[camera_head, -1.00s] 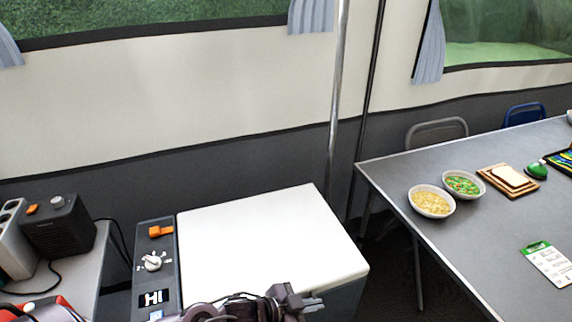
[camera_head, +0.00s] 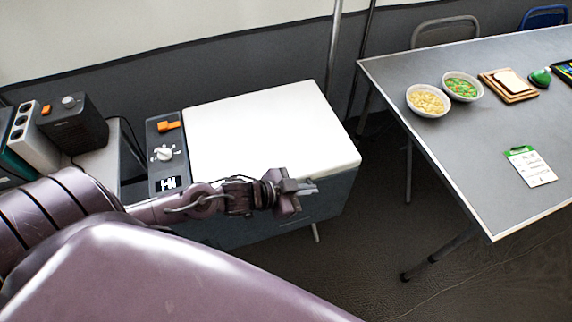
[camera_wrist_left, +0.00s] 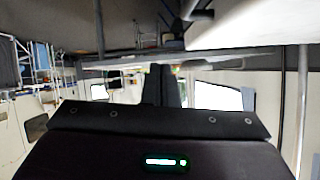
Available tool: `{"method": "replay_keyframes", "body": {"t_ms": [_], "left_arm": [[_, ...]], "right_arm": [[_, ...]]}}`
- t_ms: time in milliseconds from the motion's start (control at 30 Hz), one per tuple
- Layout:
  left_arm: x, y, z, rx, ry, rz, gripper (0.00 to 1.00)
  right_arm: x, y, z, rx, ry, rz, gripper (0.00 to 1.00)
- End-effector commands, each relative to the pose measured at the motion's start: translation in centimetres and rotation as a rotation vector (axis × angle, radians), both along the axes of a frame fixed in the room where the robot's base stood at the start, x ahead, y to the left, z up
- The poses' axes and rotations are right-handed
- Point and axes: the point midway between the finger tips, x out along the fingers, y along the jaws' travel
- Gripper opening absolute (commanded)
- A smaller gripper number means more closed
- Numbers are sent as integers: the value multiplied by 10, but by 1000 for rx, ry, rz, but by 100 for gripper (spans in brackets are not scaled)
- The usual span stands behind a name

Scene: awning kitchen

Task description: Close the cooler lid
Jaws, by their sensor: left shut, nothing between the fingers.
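The cooler (camera_head: 325,202) stands at the middle of the head view, a dark box with a white lid (camera_head: 265,125). The lid lies flat across the top, and I see no clear gap under its front edge. My arm covers part of that edge. My left gripper (camera_head: 312,187) is in front of the cooler, just below the lid's front edge; I cannot tell whether it touches. Its fingers are shut and empty, and they show in the left wrist view (camera_wrist_left: 166,84). My right gripper is not in view.
A control panel (camera_head: 168,155) with an orange latch and a dial is left of the lid. A side table (camera_head: 98,165) with a dark box is further left. A grey table (camera_head: 440,150) with bowls, bread and a card stands right. Dark floor is clear between.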

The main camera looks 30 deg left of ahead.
Motion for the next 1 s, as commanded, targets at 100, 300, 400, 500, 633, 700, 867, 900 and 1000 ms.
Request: {"method": "replay_keyframes", "body": {"t_ms": [100, 300, 400, 500, 633, 700, 867, 900, 1000], "left_arm": [[-17, 9, 10, 2, 1, -1, 0], [-39, 21, 24, 1, -1, 0, 0], [-45, 26, 29, -1, -4, 2, 0], [-50, 29, 32, 0, -4, 2, 0], [-53, 31, 34, 0, -6, 2, 0], [-53, 31, 35, -1, -6, 2, 0], [-53, 31, 35, -1, -8, 2, 0], [-53, 31, 35, -1, -8, 2, 0], [-53, 31, 35, -1, -8, 2, 0]], "right_arm": [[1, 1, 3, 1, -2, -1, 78], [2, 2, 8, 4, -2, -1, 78], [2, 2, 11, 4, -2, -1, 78], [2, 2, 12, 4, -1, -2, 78], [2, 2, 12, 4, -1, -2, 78], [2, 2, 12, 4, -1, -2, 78], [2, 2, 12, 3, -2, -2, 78], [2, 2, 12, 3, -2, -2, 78], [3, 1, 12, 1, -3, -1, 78]]}}
